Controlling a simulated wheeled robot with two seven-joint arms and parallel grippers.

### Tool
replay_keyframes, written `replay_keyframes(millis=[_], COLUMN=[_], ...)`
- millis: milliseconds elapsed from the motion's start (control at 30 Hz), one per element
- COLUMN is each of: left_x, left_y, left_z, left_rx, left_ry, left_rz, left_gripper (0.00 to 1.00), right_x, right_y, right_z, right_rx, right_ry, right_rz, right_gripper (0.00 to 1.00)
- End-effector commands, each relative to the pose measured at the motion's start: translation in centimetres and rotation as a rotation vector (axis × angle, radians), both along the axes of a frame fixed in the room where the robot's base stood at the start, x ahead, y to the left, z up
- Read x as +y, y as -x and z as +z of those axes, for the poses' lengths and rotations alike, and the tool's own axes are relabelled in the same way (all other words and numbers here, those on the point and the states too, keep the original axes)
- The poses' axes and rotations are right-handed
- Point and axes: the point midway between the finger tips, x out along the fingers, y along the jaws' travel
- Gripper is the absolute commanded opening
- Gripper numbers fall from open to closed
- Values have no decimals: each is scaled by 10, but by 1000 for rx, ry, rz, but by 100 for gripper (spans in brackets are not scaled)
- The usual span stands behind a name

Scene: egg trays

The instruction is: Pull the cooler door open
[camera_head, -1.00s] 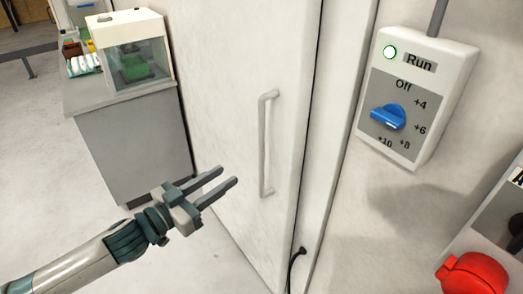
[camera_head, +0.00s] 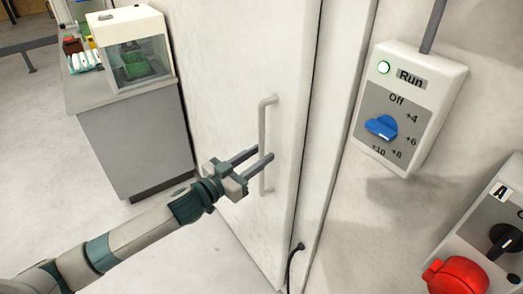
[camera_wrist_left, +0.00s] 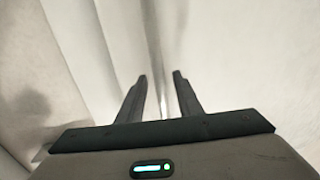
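The cooler door (camera_head: 220,80) is a tall white panel that looks shut against its frame. A vertical bar handle (camera_head: 263,125) stands near its right edge. My left gripper (camera_head: 262,154) is open at the lower half of the handle, with its fingers pointing at the door. In the head view the fingers overlap the bar. In the left wrist view the two fingers (camera_wrist_left: 160,76) are apart, with a blurred upright strip between them. I cannot tell whether they touch the handle. My right gripper is in neither view.
A grey cabinet (camera_head: 135,150) with a clear-fronted white box (camera_head: 135,50) on top stands left of the door. A control box (camera_head: 410,105) with a blue knob (camera_head: 381,127) is on the right wall. A red knob (camera_head: 455,277) is lower right. Floor before the door is clear.

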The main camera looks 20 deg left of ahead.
Motion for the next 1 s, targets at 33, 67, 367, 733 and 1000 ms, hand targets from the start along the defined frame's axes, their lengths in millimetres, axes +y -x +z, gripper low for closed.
replay_keyframes(millis=[33, 67, 367, 733, 1000], left_x=[-2, -3, -7, -7, -4], left_y=[-5, -7, -13, -13, -9], left_z=[2, 1, 0, 0, 0], left_rx=[0, 0, 0, 0, 0], left_ry=[1, 1, 0, 0, -1], left_rz=[1, 1, 0, 0, -7], left_gripper=[32, 32, 32, 0, 0], right_x=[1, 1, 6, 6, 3], right_y=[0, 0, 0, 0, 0], right_z=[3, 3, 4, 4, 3], right_rx=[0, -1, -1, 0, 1], right_ry=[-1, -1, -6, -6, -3], right_rz=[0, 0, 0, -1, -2], right_gripper=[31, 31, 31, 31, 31])
